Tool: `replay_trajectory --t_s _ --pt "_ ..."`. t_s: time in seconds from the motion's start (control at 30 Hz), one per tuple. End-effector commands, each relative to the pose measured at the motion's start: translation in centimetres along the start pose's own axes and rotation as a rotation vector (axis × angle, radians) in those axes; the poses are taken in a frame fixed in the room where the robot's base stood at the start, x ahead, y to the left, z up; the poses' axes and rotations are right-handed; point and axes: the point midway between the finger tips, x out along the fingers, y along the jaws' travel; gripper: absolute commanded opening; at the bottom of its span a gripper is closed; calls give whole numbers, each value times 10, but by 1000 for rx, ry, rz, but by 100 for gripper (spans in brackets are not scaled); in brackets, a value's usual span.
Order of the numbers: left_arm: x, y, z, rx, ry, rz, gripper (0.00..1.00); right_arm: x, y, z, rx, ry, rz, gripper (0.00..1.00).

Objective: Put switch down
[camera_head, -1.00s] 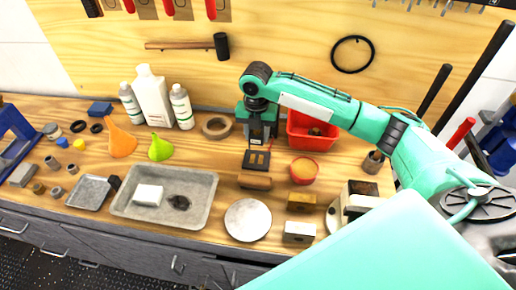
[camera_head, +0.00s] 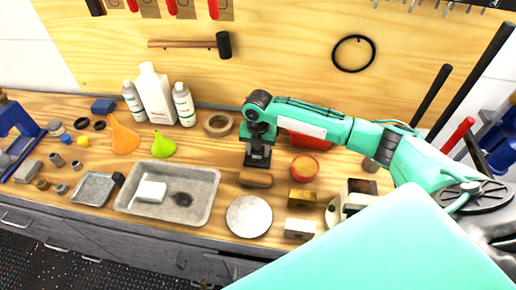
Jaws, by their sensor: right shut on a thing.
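My right gripper (camera_head: 257,153) reaches down over the middle of the workbench, shut on the switch. The switch is a small dark block; the gripper now covers most or all of it, so its outline is hard to make out. I cannot tell whether the switch touches the bench top. My left gripper is not in view.
A metal tray (camera_head: 203,207) with a white block lies to the left. A round pale disc (camera_head: 249,216) lies in front. A tape roll (camera_head: 217,124) stands behind left; a red bin (camera_head: 304,141) and round red container (camera_head: 305,168) are to the right.

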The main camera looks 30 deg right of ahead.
Motion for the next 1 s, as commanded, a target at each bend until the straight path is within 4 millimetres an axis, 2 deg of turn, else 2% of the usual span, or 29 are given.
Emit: replay_trajectory --t_s 0.07,0.1,0.17,0.2,0.57,0.67,1.0 --pt "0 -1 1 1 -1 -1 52 3 0 0 0 1 -1 17" --pt "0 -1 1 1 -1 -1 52 3 0 0 0 1 -1 49" --pt "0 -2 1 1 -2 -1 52 3 0 0 0 1 -1 61" --pt "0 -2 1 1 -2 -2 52 2 0 0 0 1 -1 63" --pt "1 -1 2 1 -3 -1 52 -4 0 0 0 -1 0 63" --pt "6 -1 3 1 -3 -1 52 -17 0 0 -1 -1 2 63" --pt "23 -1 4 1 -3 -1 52 -89 1 0 -1 -1 3 63"
